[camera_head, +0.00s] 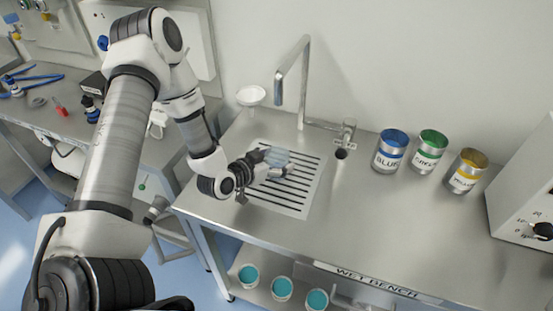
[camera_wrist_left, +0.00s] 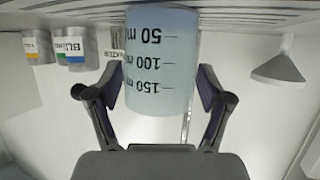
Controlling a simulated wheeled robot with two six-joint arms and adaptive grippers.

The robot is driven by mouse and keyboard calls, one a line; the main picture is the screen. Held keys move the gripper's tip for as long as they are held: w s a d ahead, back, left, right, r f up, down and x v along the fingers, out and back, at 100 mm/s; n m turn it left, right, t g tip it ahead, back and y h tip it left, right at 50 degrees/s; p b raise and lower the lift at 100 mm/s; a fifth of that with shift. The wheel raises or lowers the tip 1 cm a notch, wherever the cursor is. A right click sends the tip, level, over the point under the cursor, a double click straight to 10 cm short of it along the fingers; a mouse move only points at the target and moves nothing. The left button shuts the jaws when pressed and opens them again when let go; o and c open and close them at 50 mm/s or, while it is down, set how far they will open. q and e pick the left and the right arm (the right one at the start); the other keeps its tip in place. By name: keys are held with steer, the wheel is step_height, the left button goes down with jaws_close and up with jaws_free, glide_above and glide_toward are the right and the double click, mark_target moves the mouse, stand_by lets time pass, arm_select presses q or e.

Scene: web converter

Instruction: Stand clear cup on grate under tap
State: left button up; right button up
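The clear cup (camera_head: 277,156) is pale bluish and see-through, upright on or just above the slotted grate (camera_head: 311,193); I cannot tell whether its base touches. The tap (camera_head: 292,72) arches above and behind it. My left gripper (camera_head: 266,164) reaches in from the left with its fingers on either side of the cup. In the left wrist view, which is upside down, the cup (camera_wrist_left: 162,60) with volume marks sits between the two finger pads, which appear to press its sides. My right gripper is not in view.
A white funnel (camera_head: 250,95) stands left of the tap. A valve handle (camera_head: 345,140) is to its right. Blue (camera_head: 391,150), green (camera_head: 429,151) and yellow (camera_head: 466,171) labelled cans stand further right. The bench front is clear. Teal-filled containers (camera_head: 282,288) sit on the lower shelf.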

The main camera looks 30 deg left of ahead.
arm_select(q)
steer(key=shift+r, duration=0.15)
steer(key=v, duration=0.5)
steer(key=shift+w+r, duration=0.1)
steer(key=d+p+v, duration=0.1)
steer(key=p+v, duration=0.2)
steer(key=v, duration=0.4)
steer(key=shift+a, duration=0.45)
stand_by(0.6)
